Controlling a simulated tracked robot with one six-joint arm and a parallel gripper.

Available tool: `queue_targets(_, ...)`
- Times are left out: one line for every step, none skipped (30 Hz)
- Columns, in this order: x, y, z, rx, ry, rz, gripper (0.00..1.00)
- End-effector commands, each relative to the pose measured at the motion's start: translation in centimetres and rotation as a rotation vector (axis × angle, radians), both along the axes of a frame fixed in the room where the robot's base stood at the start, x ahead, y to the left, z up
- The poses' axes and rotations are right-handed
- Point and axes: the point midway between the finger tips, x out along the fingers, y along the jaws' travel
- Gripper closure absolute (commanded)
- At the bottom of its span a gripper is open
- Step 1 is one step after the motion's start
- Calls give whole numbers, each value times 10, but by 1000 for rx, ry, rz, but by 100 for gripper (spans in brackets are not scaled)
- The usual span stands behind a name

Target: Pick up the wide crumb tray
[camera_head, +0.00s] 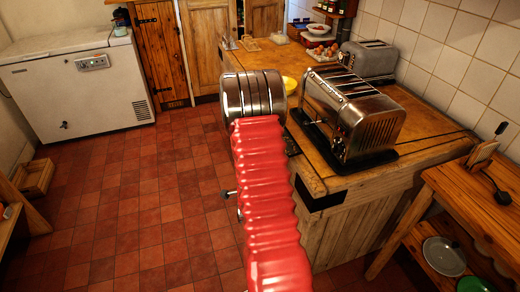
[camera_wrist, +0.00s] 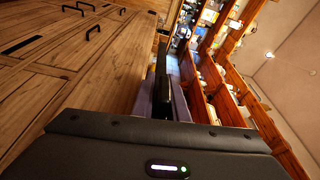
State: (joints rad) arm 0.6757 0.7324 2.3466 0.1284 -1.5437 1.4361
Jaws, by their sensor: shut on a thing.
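In the head view my red-sleeved arm hides the gripper beside the worktop's front edge. The wide chrome toaster (camera_head: 362,118) stands on the worktop on a dark base, just right of my arm. A smaller toaster (camera_head: 370,62) stands behind it.
A small wooden side table (camera_head: 478,205) stands at the right. A white chest freezer (camera_head: 80,85) is far left. The red tiled floor (camera_head: 130,200) is clear.

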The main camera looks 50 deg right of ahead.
Motion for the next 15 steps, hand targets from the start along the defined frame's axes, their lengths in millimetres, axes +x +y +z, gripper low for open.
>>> queue_targets(6, 9, 0, 0, 0, 4, 100)
queue_targets(9, 14, 0, -1, -1, 6, 100)
queue_targets(12, 19, 0, -1, -1, 4, 100)
queue_targets(15, 23, 0, -1, -1, 5, 100)
queue_targets(16, 27, 0, 0, 0, 4, 100)
queue_targets(20, 32, 0, 0, 0, 5, 100)
queue_targets(21, 35, 0, 0, 0, 4, 100)
queue_targets(23, 38, 0, -1, 0, 3, 100)
queue_targets(26, 43, 0, 0, 0, 4, 100)
queue_targets(27, 45, 0, -1, 0, 3, 100)
queue_targets(29, 47, 0, -1, 0, 3, 100)
queue_targets(31, 50, 0, -1, 0, 3, 100)
queue_targets(31, 52, 0, -1, 0, 2, 100)
queue_targets(32, 53, 0, -1, -1, 1, 100)
queue_targets(33, 55, 0, -1, -1, 1, 100)
